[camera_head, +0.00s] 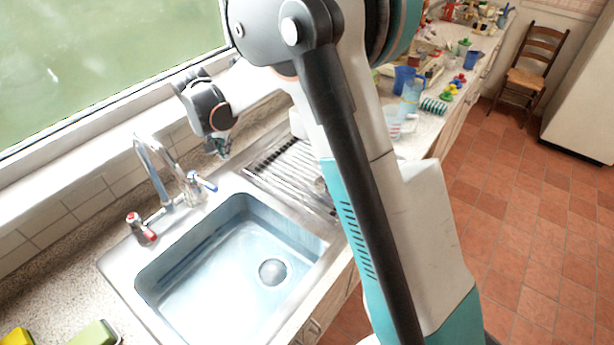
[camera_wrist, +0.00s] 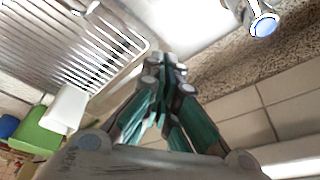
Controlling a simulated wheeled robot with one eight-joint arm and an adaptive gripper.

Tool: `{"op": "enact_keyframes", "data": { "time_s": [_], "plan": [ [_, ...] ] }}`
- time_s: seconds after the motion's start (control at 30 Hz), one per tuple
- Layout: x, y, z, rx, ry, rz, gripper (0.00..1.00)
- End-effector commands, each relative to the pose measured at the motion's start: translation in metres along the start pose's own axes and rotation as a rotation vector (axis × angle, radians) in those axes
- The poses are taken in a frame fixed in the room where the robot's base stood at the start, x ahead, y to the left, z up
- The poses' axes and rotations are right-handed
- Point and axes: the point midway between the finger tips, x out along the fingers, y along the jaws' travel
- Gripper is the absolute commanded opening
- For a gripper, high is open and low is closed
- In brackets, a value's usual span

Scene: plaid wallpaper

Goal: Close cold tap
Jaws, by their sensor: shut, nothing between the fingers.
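The cold tap (camera_head: 201,184), with a blue-marked handle, stands at the right of the faucet behind the sink. In the wrist view, the cold tap (camera_wrist: 262,22) shows at the top right as a metal knob with a blue-ringed end. My gripper (camera_head: 220,150) hangs above the counter, behind and to the right of the cold tap, apart from it. In the wrist view, my gripper (camera_wrist: 168,62) has its green-sided fingers brought together at the tips, with nothing between them. The metal spout (camera_head: 152,168) rises left of the cold tap.
The hot tap (camera_head: 140,230) with red marks is at the left of the faucet. The sink (camera_head: 245,225) is empty. A ribbed draining area (camera_head: 290,170) lies to its right. The window sill (camera_head: 110,135) runs behind. Cups and clutter (camera_head: 405,80) stand on the far counter.

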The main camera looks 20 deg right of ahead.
Motion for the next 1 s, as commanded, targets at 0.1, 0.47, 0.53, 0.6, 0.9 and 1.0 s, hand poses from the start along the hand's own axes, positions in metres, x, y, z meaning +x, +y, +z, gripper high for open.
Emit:
{"op": "enact_keyframes", "data": {
  "time_s": [0.1, 0.47, 0.53, 0.6, 0.9, 1.0],
  "plan": [
    [-0.024, 0.000, 0.000, 0.000, 0.000, 0.000, 0.00],
    [-0.081, 0.010, 0.002, -0.008, 0.003, -0.007, 0.00],
    [-0.087, 0.018, 0.004, -0.022, 0.006, -0.016, 0.00],
    [-0.094, 0.025, 0.005, -0.034, 0.009, -0.026, 0.00],
    [-0.122, 0.061, 0.016, -0.087, 0.030, -0.062, 0.00],
    [-0.130, 0.073, 0.021, -0.103, 0.036, -0.074, 0.00]
  ]
}}
